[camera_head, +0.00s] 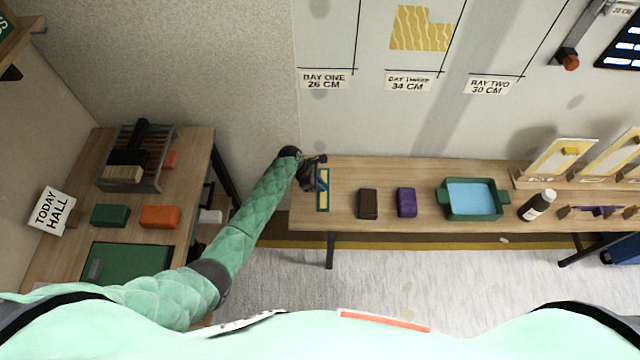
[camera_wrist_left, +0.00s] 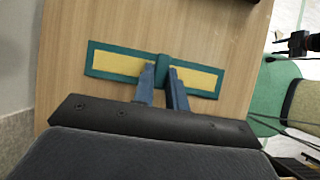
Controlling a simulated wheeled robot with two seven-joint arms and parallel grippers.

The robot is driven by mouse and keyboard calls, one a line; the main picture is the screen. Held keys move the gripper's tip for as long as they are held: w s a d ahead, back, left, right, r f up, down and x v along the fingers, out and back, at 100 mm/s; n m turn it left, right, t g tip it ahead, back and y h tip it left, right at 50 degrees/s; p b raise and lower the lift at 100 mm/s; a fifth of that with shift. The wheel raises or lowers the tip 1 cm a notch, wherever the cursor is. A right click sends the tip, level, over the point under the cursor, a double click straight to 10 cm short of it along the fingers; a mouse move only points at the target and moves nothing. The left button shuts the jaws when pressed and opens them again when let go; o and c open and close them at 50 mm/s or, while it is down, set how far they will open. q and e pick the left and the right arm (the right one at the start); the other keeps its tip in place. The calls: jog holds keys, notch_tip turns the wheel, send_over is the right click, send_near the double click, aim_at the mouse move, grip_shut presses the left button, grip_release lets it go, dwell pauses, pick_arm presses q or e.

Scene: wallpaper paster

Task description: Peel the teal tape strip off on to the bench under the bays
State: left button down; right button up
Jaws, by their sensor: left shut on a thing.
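The teal tape strip (camera_head: 323,203) is a long teal piece with yellow panels, at the left end of the bench (camera_head: 345,180) under the bays. In the left wrist view the strip (camera_wrist_left: 105,72) lies over the wood, with a raised teal tab (camera_wrist_left: 162,62) at its middle. My left gripper (camera_head: 316,180) is over the strip, partly covering it in the head view. In the left wrist view its blue fingers (camera_wrist_left: 162,78) are shut on the tab. Whether the strip touches the bench or hangs just above it is hard to tell. My right gripper is out of view.
On the bench to the right are a dark brown block (camera_head: 368,203), a purple block (camera_head: 406,202), a green tray (camera_head: 473,214) with a blue inside, and a bottle (camera_head: 537,205). The wall with bay labels (camera_head: 325,80) rises behind. A side table (camera_head: 180,200) stands left.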

pick_arm(q)
jog(key=c, duration=1.3)
grip_release()
jog(key=shift+c, duration=0.2)
